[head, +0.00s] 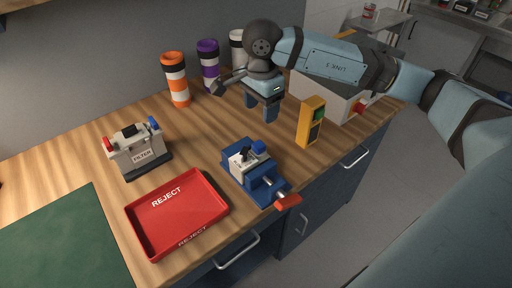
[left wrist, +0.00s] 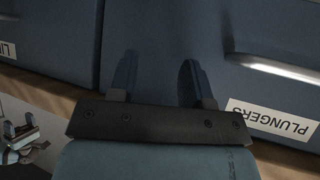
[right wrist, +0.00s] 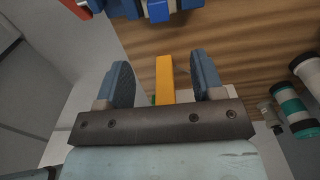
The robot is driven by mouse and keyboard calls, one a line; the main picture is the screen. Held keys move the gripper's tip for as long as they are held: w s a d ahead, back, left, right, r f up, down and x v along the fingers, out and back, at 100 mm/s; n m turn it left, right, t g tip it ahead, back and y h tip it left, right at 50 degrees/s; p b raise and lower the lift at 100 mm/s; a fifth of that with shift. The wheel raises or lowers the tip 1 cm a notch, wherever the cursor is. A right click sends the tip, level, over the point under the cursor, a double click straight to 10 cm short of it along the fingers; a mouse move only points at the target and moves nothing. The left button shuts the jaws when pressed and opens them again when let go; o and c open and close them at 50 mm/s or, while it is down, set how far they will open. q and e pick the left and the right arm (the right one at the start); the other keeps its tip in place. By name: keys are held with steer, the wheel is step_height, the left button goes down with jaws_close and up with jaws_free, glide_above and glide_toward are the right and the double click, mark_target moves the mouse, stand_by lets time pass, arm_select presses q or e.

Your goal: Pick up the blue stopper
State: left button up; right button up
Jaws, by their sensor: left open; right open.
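A small blue piece (head: 258,147) sits on a pale block held in the blue vise (head: 270,182). Another blue cap (head: 153,122) is on the right end of the FILTER unit (head: 143,156), which has a red cap on its left; I cannot tell which blue piece is the stopper. My right gripper (head: 261,108) is open and empty above the table, behind the vise. In the right wrist view, the yellow post (right wrist: 165,78) shows between its fingers. My left gripper (left wrist: 157,78) is open and empty in front of the blue drawer fronts; the head view does not show it.
A red REJECT tray (head: 180,213) lies left of the vise. A yellow box with a green button (head: 311,122) stands right of it. Orange (head: 176,80) and purple (head: 208,66) banded tubes stand at the back. A green mat (head: 65,245) covers the near left.

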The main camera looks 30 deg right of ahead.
glide_above(259, 144)
steer(key=f, duration=0.6)
steer(key=shift+d+f, duration=0.25)
steer(key=shift+a+f+p, duration=0.15)
steer(key=shift+f+p, duration=0.15)
steer(key=shift+f, duration=1.05)
steer(key=shift+a+f+p, duration=0.15)
steer(key=shift+f+p, duration=0.15)
steer(key=shift+f, duration=1)
steer(key=c, duration=1.1)
steer(key=shift+r, duration=0.1)
